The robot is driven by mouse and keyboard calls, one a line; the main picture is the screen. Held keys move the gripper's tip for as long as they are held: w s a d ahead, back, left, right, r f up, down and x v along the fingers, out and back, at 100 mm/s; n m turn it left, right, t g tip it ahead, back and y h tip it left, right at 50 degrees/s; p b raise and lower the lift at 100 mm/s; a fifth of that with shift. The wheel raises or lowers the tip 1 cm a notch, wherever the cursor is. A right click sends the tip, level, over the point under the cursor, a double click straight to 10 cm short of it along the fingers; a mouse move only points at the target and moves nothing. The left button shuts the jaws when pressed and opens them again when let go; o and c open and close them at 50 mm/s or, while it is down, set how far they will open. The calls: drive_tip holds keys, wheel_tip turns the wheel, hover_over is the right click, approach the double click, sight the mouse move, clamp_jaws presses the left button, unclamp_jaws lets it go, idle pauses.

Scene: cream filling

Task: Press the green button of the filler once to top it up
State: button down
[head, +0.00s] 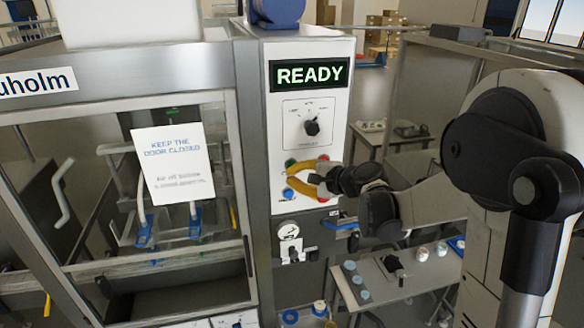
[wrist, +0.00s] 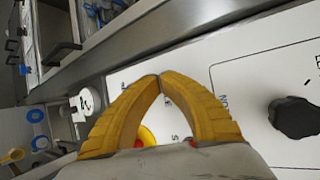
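The filler's white control panel (head: 283,118) faces me, with a lit READY display (head: 309,74) at its top. The green button (head: 291,162) is at the left of the button group, just above my fingertips in the head view. My gripper (head: 289,176) has yellow fingers whose tips meet in front of the panel; the wrist view also shows the closed tips (wrist: 160,76) with nothing between them. I cannot tell whether they touch the panel. The green button is not visible in the wrist view.
A black knob (head: 311,127) sits above the buttons, and a blue button (head: 288,193) below the fingertips. A red-and-yellow button (wrist: 146,136) shows between the fingers. A gauge (head: 289,230) is lower down. The filler's door with a notice (head: 174,164) stands left.

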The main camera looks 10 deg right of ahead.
drive_tip(key=shift+w, duration=0.1)
drive_tip(key=shift+w, duration=0.4)
drive_tip(key=shift+w+b, duration=0.45)
idle(0.7)
drive_tip(key=shift+s, duration=0.95)
drive_tip(key=shift+s+b, duration=0.35)
drive_tip(key=shift+s, duration=2.15)
drive_tip(key=shift+f, duration=0.1)
